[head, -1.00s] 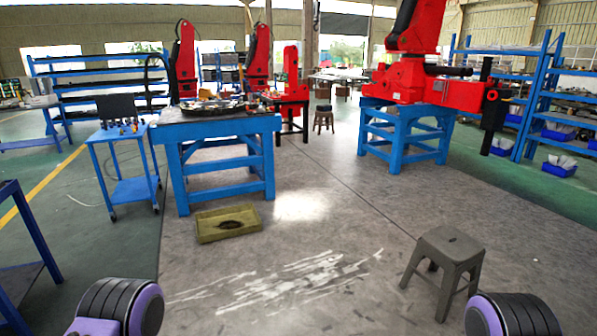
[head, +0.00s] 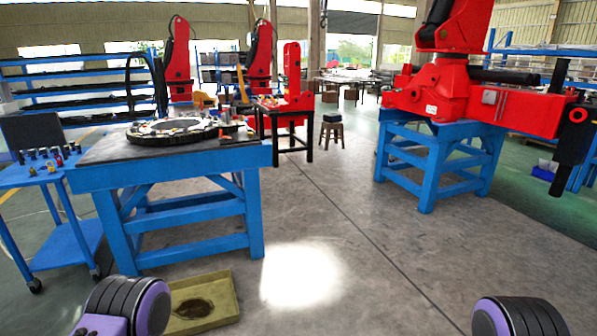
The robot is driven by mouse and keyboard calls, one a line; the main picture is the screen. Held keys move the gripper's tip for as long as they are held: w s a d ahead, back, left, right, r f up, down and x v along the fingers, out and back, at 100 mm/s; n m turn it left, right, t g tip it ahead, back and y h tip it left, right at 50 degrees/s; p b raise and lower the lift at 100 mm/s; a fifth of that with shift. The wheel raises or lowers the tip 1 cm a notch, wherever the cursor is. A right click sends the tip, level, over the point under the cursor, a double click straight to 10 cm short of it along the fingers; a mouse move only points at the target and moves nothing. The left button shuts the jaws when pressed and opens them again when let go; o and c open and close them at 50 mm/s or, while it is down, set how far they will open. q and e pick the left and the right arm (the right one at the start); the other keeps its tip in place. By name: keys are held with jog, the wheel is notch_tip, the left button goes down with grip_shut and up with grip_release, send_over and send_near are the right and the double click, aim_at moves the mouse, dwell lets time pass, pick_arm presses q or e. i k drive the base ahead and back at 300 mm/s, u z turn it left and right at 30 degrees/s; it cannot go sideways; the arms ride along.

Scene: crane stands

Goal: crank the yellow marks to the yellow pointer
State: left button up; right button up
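I cannot make out a crank, yellow marks or a yellow pointer in the head view. A round dark ring (head: 165,133) with small parts on it lies on the blue workbench (head: 190,176) at left. A big red machine (head: 437,92) with a long red arm rests on a blue stand (head: 430,160) at right. Only purple and black parts of my own arms show at the bottom edge. Neither gripper is in view.
A blue cart (head: 62,237) with small tools stands left of the workbench. An olive tray (head: 222,312) lies on the floor in front of it. A small stool (head: 332,131) stands farther back. The grey floor between workbench and blue stand is clear.

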aim_at(228, 127)
jog(key=i, duration=3.4)
jog(key=u, duration=0.4)
